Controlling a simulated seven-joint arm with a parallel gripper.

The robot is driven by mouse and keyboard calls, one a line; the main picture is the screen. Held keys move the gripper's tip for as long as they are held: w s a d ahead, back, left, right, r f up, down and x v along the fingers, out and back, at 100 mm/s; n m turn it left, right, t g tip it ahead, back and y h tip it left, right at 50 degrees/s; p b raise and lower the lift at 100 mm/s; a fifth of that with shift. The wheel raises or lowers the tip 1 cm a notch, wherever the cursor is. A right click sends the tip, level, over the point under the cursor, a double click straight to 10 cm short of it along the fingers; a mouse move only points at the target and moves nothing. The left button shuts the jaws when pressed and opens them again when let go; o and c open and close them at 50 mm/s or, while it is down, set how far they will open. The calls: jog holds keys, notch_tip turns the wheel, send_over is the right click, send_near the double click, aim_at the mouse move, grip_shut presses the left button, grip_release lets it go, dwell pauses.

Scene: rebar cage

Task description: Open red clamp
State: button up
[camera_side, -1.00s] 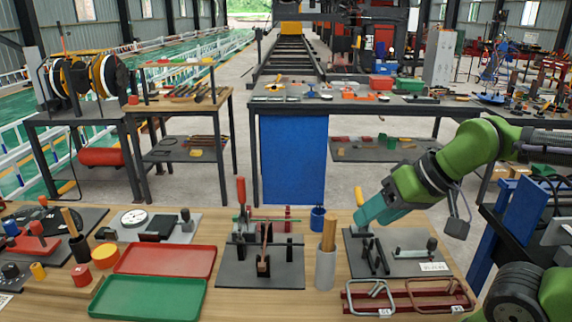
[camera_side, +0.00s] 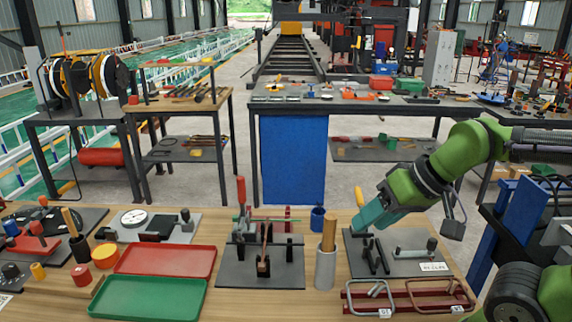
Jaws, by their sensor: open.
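The red clamp (camera_side: 241,192) shows as an upright red handle on a dark grey plate (camera_side: 283,276) at the middle of the wooden bench. A thin greenish bar and black posts stand on the same plate below the handle. My gripper (camera_side: 357,222) is open, to the right of the clamp and apart from it. It is above the far left part of a second grey plate (camera_side: 412,268). The fingers are small here and partly hidden by the teal hand. I see nothing held in it.
A grey cylinder with wooden sticks (camera_side: 325,266) and a blue cup (camera_side: 317,218) stand between my gripper and the clamp plate. A red tray (camera_side: 165,261) and a green tray (camera_side: 147,297) lie left. A dark red rack with bent bars (camera_side: 418,297) is at front right.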

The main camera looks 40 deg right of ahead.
jog(key=w+a+r+n+g, duration=0.1)
jog(key=w+r+g, duration=0.1)
jog(key=w, duration=1)
jog(key=h, duration=0.3)
send_near(240, 188)
jog(key=shift+n, duration=0.4)
jog(key=x, duration=0.7)
jog(key=d+x, duration=0.1)
jog(key=x, duration=0.3)
jog(key=shift+w, duration=0.45)
grip_shut()
